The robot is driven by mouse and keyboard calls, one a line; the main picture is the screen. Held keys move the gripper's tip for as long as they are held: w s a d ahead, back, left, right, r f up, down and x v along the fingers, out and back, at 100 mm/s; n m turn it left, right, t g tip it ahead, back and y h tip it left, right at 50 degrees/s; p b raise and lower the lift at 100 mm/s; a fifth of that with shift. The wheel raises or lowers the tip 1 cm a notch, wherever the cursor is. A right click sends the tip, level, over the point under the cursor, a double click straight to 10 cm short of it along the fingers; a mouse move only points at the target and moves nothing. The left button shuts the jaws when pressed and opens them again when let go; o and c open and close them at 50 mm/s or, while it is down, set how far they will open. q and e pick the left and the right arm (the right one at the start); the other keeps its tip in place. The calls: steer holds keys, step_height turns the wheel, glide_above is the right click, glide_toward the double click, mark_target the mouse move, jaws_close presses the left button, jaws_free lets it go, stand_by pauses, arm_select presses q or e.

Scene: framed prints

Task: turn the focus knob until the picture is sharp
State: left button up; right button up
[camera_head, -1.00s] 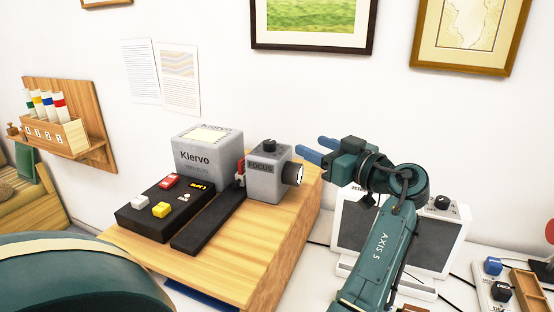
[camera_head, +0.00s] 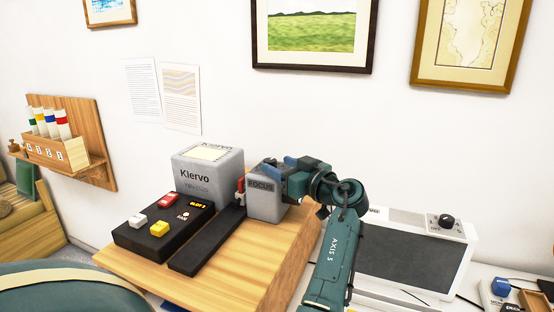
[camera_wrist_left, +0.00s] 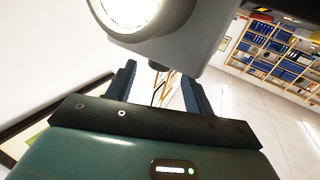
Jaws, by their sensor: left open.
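The grey box marked FOCUS (camera_head: 262,204) stands on the wooden stand, at the end of a dark rail. In the head view its top knob is hidden by my left gripper (camera_head: 286,163), which is at the top of the box. In the left wrist view, my left gripper (camera_wrist_left: 158,74) is open with its two blue fingers apart. A small dark piece shows between them, perhaps the knob; I cannot tell whether the fingers touch it. The box's bright lens (camera_wrist_left: 130,10) fills the top of that view. No projected picture is visible. My right gripper is not in view.
A grey Klervo box (camera_head: 208,170) and a black button panel (camera_head: 163,228) stand on the wooden stand (camera_head: 235,262). A white-framed dark panel unit (camera_head: 412,255) is to the right. Framed prints hang on the white wall behind.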

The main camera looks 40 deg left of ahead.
arm_select(q)
steer(key=shift+w+a, duration=0.15)
steer(key=shift+a, duration=0.85)
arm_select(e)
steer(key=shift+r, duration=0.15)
arm_select(q)
steer(key=c, duration=1)
steer(key=shift+o, duration=0.2)
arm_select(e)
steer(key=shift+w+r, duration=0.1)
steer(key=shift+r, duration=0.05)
arm_select(q)
steer(key=shift+t, duration=0.3)
